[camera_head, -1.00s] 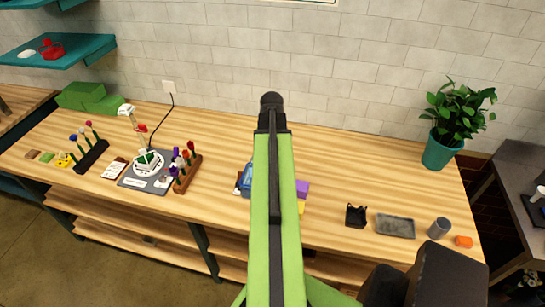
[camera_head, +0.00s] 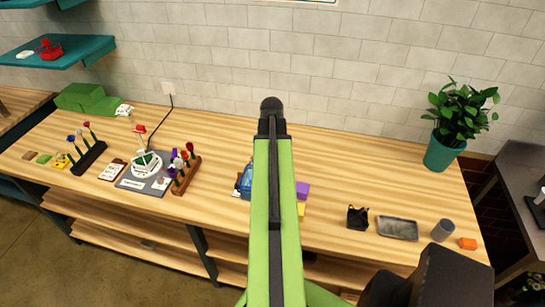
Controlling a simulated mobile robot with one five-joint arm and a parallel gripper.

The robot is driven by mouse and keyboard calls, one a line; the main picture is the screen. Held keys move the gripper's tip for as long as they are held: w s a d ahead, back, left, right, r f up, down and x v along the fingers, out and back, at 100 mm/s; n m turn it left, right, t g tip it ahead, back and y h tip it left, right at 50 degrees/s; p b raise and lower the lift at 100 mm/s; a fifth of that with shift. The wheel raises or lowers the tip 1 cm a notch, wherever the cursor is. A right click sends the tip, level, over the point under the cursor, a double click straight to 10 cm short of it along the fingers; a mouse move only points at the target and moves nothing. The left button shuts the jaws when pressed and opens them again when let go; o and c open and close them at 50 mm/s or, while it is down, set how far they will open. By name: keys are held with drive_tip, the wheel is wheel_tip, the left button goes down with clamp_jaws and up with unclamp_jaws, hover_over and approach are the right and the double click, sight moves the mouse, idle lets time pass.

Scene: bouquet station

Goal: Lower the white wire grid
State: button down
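A white round stand (camera_head: 147,164) with a green piece in it sits on a grey mat (camera_head: 131,184) on the left part of the bench. A red flower head (camera_head: 140,128) shows above the stand. I cannot make out a white wire grid for certain; the white stand's top is too small to tell. A small white item (camera_head: 124,110) shows behind it, near the green blocks. My green arm rises through the middle of the view to a dark rounded end, right of the stand. My gripper's fingers do not show.
A flower rack (camera_head: 186,178) stands right of the mat, another rack (camera_head: 88,158) left of it. Green blocks (camera_head: 88,98) lie behind. A black holder (camera_head: 357,217), grey tray (camera_head: 398,228), grey cup (camera_head: 443,230) and potted plant (camera_head: 442,155) stand at right. My arm partly hides a blue item (camera_head: 245,180).

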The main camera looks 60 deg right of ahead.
drive_tip(key=shift+f, duration=0.1)
drive_tip(key=shift+f+b, duration=0.9)
drive_tip(key=shift+b, duration=0.1)
wheel_tip(320, 180, up, 5)
drive_tip(key=p, duration=0.5)
drive_tip(key=shift+r, duration=0.15)
